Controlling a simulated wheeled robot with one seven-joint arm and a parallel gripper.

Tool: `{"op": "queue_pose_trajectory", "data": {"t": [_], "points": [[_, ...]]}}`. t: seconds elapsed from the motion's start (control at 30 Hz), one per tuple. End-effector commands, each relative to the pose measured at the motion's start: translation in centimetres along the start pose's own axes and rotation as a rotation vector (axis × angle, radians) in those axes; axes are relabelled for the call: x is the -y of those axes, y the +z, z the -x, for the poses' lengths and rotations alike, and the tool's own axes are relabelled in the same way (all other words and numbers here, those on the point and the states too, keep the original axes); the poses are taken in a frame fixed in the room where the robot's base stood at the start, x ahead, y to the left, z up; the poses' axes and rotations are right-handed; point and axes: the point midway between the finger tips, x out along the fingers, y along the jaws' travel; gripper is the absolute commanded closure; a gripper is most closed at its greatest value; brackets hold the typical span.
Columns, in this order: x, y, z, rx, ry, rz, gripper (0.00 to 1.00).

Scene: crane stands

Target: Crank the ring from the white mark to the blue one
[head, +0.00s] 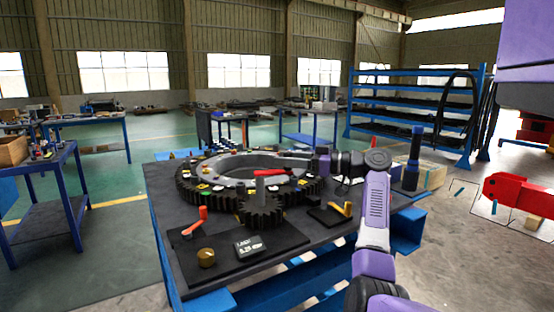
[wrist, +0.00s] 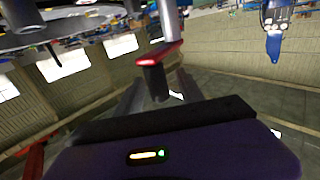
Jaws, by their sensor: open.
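The toothed ring (head: 190,192) lies flat on the dark table, with several small coloured tabs on it. A white tab (head: 203,187) shows on its near left; I cannot pick out a blue one surely. A small grey pinion gear (head: 260,212) stands at the ring's near edge. A red crank arm (head: 270,172) sits on its upright post and points right. In the wrist view the red crank (wrist: 160,53) carries a dark grip, just ahead of my gripper's body. My gripper (head: 297,155) is open and empty, close behind the crank's right end. Its fingertips are hard to make out.
An orange lever (head: 196,222), a brass nut (head: 206,257) and a display box (head: 249,247) are at the table's front left. A yellow handle (head: 342,209) is right of the pinion. A dark blue cylinder (head: 413,160) stands at the right corner.

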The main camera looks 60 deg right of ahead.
Motion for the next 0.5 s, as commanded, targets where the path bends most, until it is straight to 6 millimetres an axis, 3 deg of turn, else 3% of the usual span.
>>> {"op": "queue_pose_trajectory", "data": {"t": [0.23,0.5], "points": [[0.0,0.1,3.7,0.001,-0.001,0.0,0.55],[0.1,0.1,4.8,0.001,-0.003,-0.001,0.55]]}}
